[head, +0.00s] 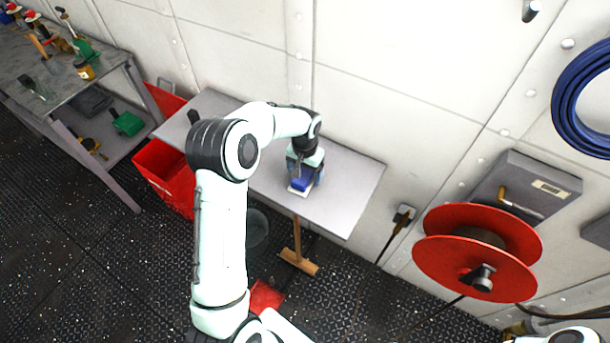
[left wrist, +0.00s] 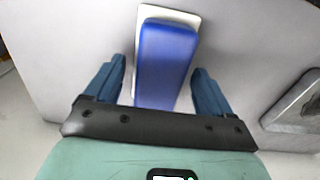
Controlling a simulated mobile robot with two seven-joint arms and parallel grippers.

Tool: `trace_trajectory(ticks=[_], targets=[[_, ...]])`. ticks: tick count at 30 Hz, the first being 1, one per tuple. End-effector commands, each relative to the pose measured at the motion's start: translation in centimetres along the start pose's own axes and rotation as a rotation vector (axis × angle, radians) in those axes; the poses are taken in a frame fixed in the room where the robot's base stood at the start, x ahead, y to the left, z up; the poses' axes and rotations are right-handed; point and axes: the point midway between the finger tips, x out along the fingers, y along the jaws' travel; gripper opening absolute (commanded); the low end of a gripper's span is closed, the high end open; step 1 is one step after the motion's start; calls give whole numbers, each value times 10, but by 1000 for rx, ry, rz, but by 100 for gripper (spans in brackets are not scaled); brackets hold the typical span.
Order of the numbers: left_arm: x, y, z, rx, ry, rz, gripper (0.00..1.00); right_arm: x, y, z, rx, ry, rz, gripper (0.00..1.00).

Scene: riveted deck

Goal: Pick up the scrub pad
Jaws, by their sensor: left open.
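The scrub pad (left wrist: 166,62) is a blue block on a cream-white base, and it lies on a grey table (head: 345,190). In the head view the pad (head: 300,185) shows small, partly hidden by my left gripper (head: 305,176). In the left wrist view my left gripper (left wrist: 160,80) is open, with one blue finger on each side of the pad's near part. Gaps show between the fingers and the pad. The pad's near end is hidden behind the gripper's dark bar. My right gripper is not in view.
A white panelled wall (head: 400,70) stands behind the table. A red hose reel (head: 440,262) is at the right. A red bin (head: 160,170) and a workbench (head: 60,85) with tools are at the left. A wooden-handled broom (head: 297,245) stands before the table.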

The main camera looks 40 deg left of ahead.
Motion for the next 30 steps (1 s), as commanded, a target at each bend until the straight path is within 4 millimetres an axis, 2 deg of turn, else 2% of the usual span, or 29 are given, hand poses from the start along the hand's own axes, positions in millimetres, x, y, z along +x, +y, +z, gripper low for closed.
trace_trajectory(ticks=[7,8,12,13,23,26,30], targets=[[2,0,0,0,0,0,83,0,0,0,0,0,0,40],[2,0,0,0,0,0,76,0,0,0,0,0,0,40],[2,0,0,0,0,0,31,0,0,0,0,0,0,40],[2,0,0,0,0,0,27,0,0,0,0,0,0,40],[-2,0,-1,0,3,0,26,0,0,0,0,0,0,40],[-14,0,-1,-1,5,0,26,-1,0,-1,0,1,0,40],[-46,0,-2,0,7,0,26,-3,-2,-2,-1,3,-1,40]])
